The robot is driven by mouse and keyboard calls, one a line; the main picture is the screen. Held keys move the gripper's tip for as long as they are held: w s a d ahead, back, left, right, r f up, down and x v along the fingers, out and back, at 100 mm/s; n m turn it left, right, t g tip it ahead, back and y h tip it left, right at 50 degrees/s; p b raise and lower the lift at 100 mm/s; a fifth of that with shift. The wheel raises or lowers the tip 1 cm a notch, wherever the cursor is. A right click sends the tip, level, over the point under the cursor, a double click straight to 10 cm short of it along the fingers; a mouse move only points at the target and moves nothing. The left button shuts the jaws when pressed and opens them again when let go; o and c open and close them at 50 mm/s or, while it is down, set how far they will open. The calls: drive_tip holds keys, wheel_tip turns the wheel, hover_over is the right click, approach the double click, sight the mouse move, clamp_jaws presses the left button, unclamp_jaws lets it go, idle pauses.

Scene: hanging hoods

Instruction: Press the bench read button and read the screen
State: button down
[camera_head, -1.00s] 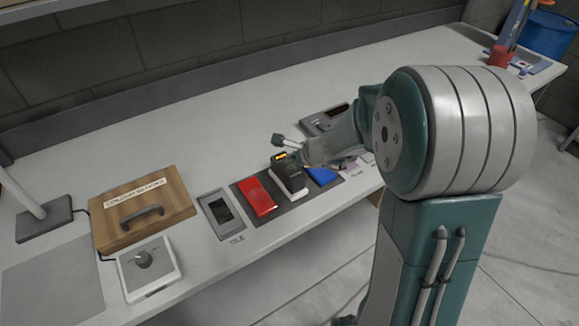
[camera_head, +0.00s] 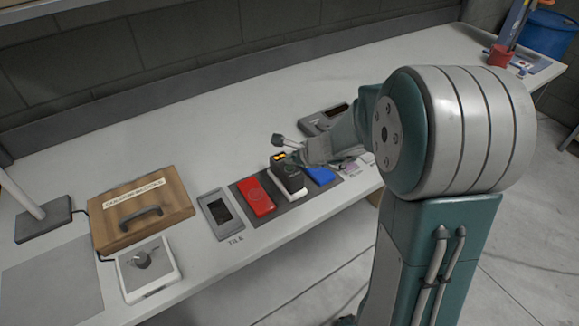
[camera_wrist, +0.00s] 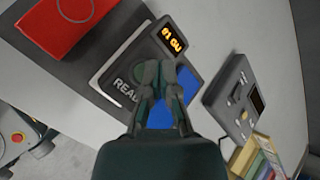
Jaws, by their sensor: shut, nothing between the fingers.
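The bench reader is a dark unit with a pale edge (camera_head: 292,192) on a dark mat, between a red block (camera_head: 257,196) and a blue block (camera_head: 320,176). In the wrist view its small screen (camera_wrist: 171,37) glows orange and seems to read "01 CU", tilted. In the head view my gripper (camera_head: 290,161) is over the reader.
A grey tile holder (camera_head: 221,214) marked TILE, a wooden box (camera_head: 140,209) with a handle and a dial unit (camera_head: 148,268) stand to the left. A grey device (camera_head: 323,118) stands behind my gripper. The back of the bench is mostly clear.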

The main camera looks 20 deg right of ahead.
sight(292, 168)
drive_tip(key=shift+f, duration=0.1)
drive_tip(key=shift+s+f, duration=0.1)
drive_tip(key=shift+f, duration=0.15)
drive_tip(key=shift+f, duration=0.4)
idle(0.8)
drive_tip(key=shift+r, duration=0.8)
drive_tip(key=shift+r, duration=2.5)
